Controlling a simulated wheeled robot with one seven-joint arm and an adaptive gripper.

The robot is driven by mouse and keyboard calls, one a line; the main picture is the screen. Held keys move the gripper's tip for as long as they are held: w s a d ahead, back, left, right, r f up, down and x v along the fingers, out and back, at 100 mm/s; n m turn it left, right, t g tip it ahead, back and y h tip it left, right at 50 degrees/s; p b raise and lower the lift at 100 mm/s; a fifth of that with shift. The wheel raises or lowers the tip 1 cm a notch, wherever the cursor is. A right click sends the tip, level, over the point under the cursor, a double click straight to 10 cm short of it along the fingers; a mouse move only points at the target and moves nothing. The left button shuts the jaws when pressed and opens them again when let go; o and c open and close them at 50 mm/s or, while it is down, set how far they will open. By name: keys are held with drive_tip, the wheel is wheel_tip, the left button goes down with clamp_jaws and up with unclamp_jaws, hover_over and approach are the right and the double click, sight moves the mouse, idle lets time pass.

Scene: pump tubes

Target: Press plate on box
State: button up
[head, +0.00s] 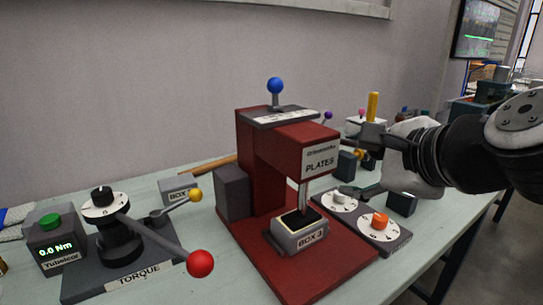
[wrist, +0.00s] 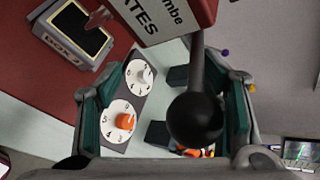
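The red press (head: 262,165), labelled PLATES, stands mid-table. The grey box (head: 300,240), labelled BOX 3, sits on its base under the thin metal ram. Its top is dark inside a pale rim, and I cannot tell whether a plate is in it. The box also shows at the upper left of the wrist view (wrist: 58,45). My gripper (head: 365,178) is right of the press. In the wrist view my gripper (wrist: 165,118) is open, with a black ball-ended lever (wrist: 195,118) between its fingers, coming from the press side. I cannot tell whether they touch.
A dial panel (head: 368,236) with a white and an orange knob lies right of the press, below my gripper. The torque stand (head: 120,240) with a red-ball lever and a 0.0 Nm display box (head: 55,250) stand at left. A yellow cylinder (head: 373,107) shows by my gripper.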

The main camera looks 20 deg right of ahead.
drive_tip(key=d+v, duration=0.1)
drive_tip(key=v, duration=1.1)
drive_tip(key=s+a+f+n+g, duration=0.25)
drive_tip(key=f+n+g, duration=0.2)
drive_tip(key=n, duration=0.35)
drive_tip(key=s+a+f+n+g+p, duration=0.1)
drive_tip(key=s+a+f+n+g, duration=0.2)
drive_tip(key=f+n, duration=0.4)
drive_tip(key=s+a+f+n+g, duration=0.1)
drive_tip(key=a+f+n+g, duration=0.35)
drive_tip(key=n, duration=0.45)
wheel_tip(320, 180, up, 21)
drive_tip(key=t+p, duration=0.4)
drive_tip(key=p, duration=1.5)
drive_tip(key=shift+y+p, duration=0.3)
drive_tip(key=shift+p, duration=0.1)
drive_tip(key=shift+r, duration=0.1)
